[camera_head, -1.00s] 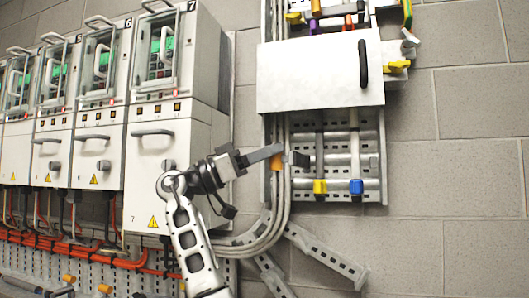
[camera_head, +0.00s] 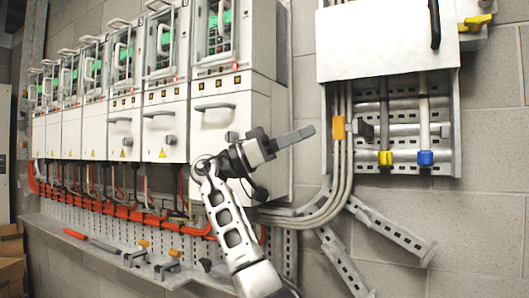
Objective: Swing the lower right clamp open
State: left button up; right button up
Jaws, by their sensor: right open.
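An orange clamp (camera_head: 338,127) sits on the grey pipes that run down beside the wall box. A dark grey block (camera_head: 365,130) juts out at its right; I cannot tell whether it is the clamp's swung-out part. Lower in the box, a yellow clamp (camera_head: 385,158) and, to its right, a blue clamp (camera_head: 425,158) sit on two upright cables. My right gripper (camera_head: 296,136) is open and empty, left of the orange clamp and apart from it. One long grey finger shows clearly. My left gripper is out of view.
A row of white switchgear cabinets (camera_head: 213,125) stands behind my right arm. Red cables (camera_head: 120,211) run below them above a ledge with tools and small clamp-like parts (camera_head: 167,262). A white cover panel (camera_head: 385,40) hangs over the box. Slotted metal struts (camera_head: 390,231) lean below it.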

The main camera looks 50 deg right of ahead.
jog(key=v, duration=0.8)
jog(key=shift+w+a, duration=0.25)
jog(key=shift+w, duration=0.05)
jog(key=shift+f, duration=0.2)
